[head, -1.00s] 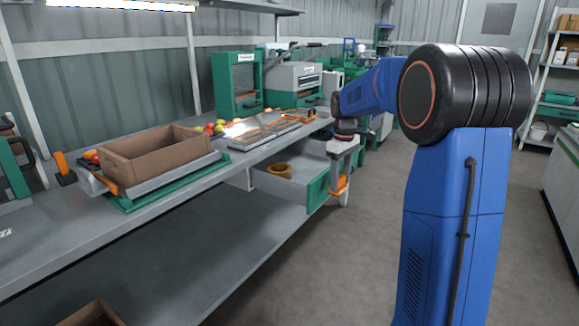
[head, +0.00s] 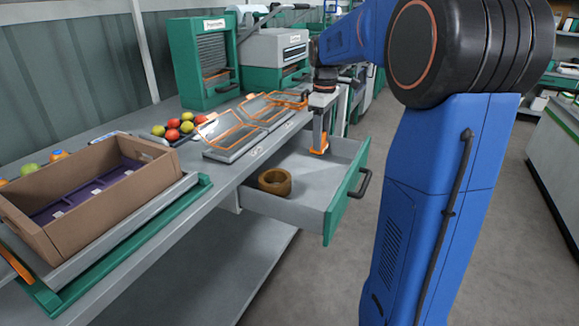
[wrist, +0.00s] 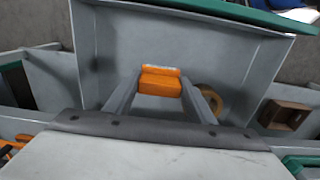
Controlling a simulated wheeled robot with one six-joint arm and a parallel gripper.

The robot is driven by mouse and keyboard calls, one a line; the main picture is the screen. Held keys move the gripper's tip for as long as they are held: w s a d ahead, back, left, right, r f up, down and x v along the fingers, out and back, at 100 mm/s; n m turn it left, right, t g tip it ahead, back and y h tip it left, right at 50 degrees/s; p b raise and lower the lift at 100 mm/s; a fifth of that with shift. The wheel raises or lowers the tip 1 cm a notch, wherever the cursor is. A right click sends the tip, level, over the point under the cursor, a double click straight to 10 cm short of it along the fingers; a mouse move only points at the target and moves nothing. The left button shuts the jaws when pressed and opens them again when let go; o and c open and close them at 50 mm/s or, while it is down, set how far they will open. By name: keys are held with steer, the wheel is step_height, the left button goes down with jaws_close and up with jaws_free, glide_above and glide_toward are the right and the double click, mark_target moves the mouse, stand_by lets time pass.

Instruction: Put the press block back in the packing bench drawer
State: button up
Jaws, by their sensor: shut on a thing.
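The press block (wrist: 160,82) is a small orange block, seen between my two fingertips in the wrist view. It also shows in the head view (head: 319,148), low at the end of the fingers. My gripper (head: 321,138) is shut on it and points down over the drawer. The packing bench drawer (head: 310,207) is pulled open, with grey walls, a green front and a dark handle. In the wrist view the drawer floor (wrist: 135,45) lies below the block. I cannot tell how high the block is above the floor.
A brown tape roll (head: 275,181) lies in the drawer, left of the block. On the bench are a cardboard box (head: 150,190), orange-edged panels (head: 228,136), tomatoes (head: 173,134) and green machines (head: 192,65). The drawer's right part is bare.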

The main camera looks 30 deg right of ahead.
step_height(320, 180, down, 10)
steer(key=shift+r, duration=0.1)
stand_by(0.4)
steer(key=o, duration=0.9)
step_height(320, 180, up, 12)
steer(key=shift+r, duration=0.1)
stand_by(0.7)
